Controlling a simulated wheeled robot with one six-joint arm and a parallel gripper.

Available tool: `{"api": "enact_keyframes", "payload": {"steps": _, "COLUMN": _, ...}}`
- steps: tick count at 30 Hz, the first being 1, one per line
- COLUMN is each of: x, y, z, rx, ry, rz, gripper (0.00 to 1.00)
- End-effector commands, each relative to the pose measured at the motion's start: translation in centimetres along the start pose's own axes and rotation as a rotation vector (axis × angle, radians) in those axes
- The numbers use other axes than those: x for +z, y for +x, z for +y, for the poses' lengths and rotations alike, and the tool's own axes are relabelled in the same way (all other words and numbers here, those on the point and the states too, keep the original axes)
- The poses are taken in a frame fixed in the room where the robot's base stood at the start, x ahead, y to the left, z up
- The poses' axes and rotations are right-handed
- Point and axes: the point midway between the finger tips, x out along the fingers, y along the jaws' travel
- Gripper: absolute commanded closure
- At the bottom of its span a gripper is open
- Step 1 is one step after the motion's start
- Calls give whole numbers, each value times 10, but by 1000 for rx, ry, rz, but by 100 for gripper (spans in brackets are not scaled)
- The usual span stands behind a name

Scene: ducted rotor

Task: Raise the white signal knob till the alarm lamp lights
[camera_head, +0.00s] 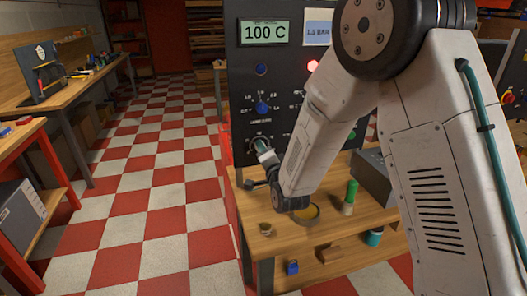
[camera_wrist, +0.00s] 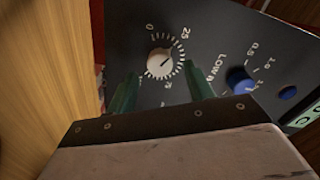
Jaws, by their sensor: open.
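The white signal knob (camera_wrist: 160,63) sits on the dark panel (camera_wrist: 215,35), inside a dial ring marked 0 and 25. Its dark pointer line points to the upper right in the wrist view. My gripper (camera_wrist: 161,84) is open, with a green finger on either side below the knob; the tips seem close to it, but I cannot tell if they touch. In the head view my gripper (camera_head: 263,150) is at the panel's lower dial, mostly covering the knob. A red lamp (camera_head: 313,66) high on the panel looks bright; its label is not readable.
A display (camera_head: 265,32) reads 100 C, beside a pale BAR display (camera_head: 319,33). A blue knob (camera_head: 263,108) is above my gripper. The wooden bench (camera_head: 262,247) below holds a green-handled tool (camera_head: 350,195) and a grey box (camera_head: 373,178). The checkered floor on the left is clear.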

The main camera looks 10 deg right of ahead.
Motion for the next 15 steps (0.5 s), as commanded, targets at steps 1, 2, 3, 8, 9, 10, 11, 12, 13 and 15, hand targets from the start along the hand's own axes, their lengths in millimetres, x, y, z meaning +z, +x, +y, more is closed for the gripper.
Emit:
{"api": "enact_keyframes", "payload": {"steps": 1, "x": 0, "y": -10, "z": 0, "rx": 2, "ry": 0, "rz": -2, "gripper": 48}}
{"api": "enact_keyframes", "payload": {"steps": 2, "x": 0, "y": -15, "z": 0, "rx": 1, "ry": 0, "rz": -1, "gripper": 48}}
{"api": "enact_keyframes", "payload": {"steps": 3, "x": 0, "y": -22, "z": 0, "rx": 1, "ry": 0, "rz": -1, "gripper": 48}}
{"api": "enact_keyframes", "payload": {"steps": 8, "x": 0, "y": -44, "z": 1, "rx": 2, "ry": 1, "rz": 0, "gripper": 48}}
{"api": "enact_keyframes", "payload": {"steps": 9, "x": 0, "y": -48, "z": 0, "rx": 2, "ry": 1, "rz": 1, "gripper": 48}}
{"api": "enact_keyframes", "payload": {"steps": 10, "x": -1, "y": -50, "z": 0, "rx": 1, "ry": 1, "rz": 1, "gripper": 48}}
{"api": "enact_keyframes", "payload": {"steps": 11, "x": -1, "y": -51, "z": 0, "rx": 1, "ry": 1, "rz": 1, "gripper": 48}}
{"api": "enact_keyframes", "payload": {"steps": 12, "x": -1, "y": -53, "z": 1, "rx": 1, "ry": 1, "rz": 1, "gripper": 48}}
{"api": "enact_keyframes", "payload": {"steps": 13, "x": -1, "y": -54, "z": 1, "rx": 1, "ry": 1, "rz": 1, "gripper": 48}}
{"api": "enact_keyframes", "payload": {"steps": 15, "x": -1, "y": -54, "z": 1, "rx": 1, "ry": 1, "rz": 1, "gripper": 48}}
